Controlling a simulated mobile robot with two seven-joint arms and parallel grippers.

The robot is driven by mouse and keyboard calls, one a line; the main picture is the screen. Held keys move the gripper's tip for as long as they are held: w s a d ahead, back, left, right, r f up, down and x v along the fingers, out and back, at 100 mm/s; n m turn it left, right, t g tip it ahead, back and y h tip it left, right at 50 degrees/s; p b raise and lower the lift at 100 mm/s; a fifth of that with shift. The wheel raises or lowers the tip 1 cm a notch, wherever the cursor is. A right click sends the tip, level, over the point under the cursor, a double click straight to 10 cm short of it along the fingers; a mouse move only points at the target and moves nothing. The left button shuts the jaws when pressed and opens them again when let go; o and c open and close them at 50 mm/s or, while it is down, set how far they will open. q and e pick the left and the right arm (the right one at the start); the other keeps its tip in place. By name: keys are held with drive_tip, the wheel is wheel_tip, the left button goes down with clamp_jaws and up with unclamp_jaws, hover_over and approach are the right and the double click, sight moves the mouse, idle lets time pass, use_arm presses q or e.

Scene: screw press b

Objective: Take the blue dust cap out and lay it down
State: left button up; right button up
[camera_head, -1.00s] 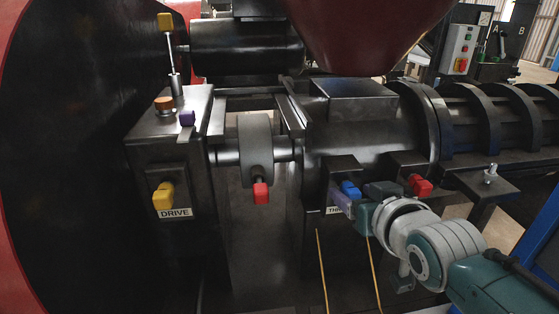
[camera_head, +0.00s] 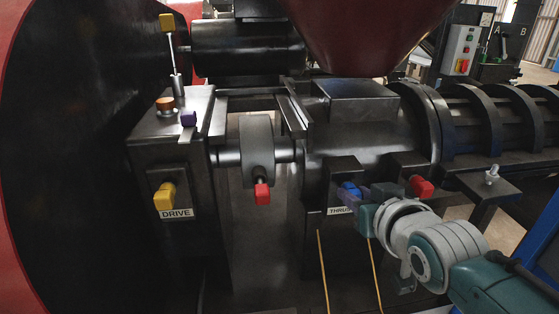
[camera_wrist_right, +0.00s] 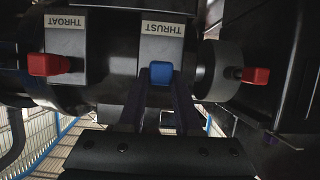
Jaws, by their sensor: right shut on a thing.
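The blue dust cap (camera_head: 350,187) sits at the front of the block labelled THRUST on the dark press housing. It also shows in the right wrist view (camera_wrist_right: 161,71), just below the THRUST label. My right gripper (camera_head: 356,194) comes in from the lower right and is shut on the blue cap. In the right wrist view its two dark fingers (camera_wrist_right: 161,84) lie on either side of the cap. The cap looks still in its place at the block; its rear is hidden. My left gripper is not in view.
Red caps stand on both sides of the blue one: one on the THROAT block (camera_head: 421,187), one under the shaft collar (camera_head: 262,193). A yellow cap (camera_head: 164,197) is on the DRIVE box. A purple piece (camera_head: 188,119) and an orange knob (camera_head: 165,104) are on top of it.

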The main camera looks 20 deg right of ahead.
drive_tip(key=shift+s, duration=0.1)
clamp_jaws()
drive_tip(key=shift+s, duration=0.1)
drive_tip(key=shift+s+a+p, duration=0.2)
drive_tip(key=shift+s+p, duration=0.3)
drive_tip(key=shift+s, duration=0.15)
drive_tip(key=shift+s+a+p, duration=0.15)
drive_tip(key=shift+s+p, duration=0.35)
drive_tip(key=shift+s, duration=0.1)
drive_tip(key=shift+s+a+p, duration=0.15)
drive_tip(key=shift+s+p, duration=0.25)
drive_tip(key=shift+s, duration=0.25)
